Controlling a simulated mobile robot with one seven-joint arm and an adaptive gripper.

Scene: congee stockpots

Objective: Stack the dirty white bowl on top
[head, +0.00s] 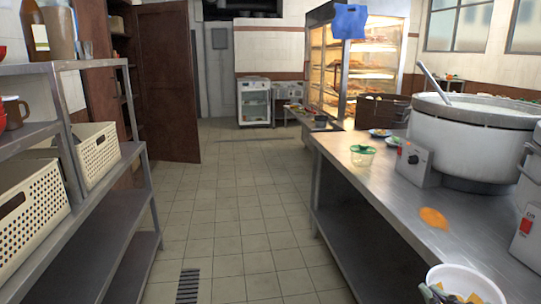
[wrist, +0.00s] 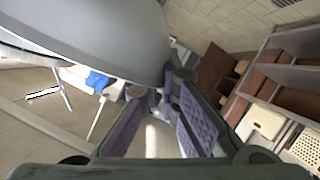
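A large, smooth, pale grey-white curved body (wrist: 90,30), which looks like the white bowl seen very close, fills the upper left. Its right edge meets the fingertips, and they appear to pinch it there. No stack of bowls can be made out.
A steel shelf (head: 110,205) with white baskets (head: 97,153) stands left. The tiled aisle (head: 225,220) between is clear.

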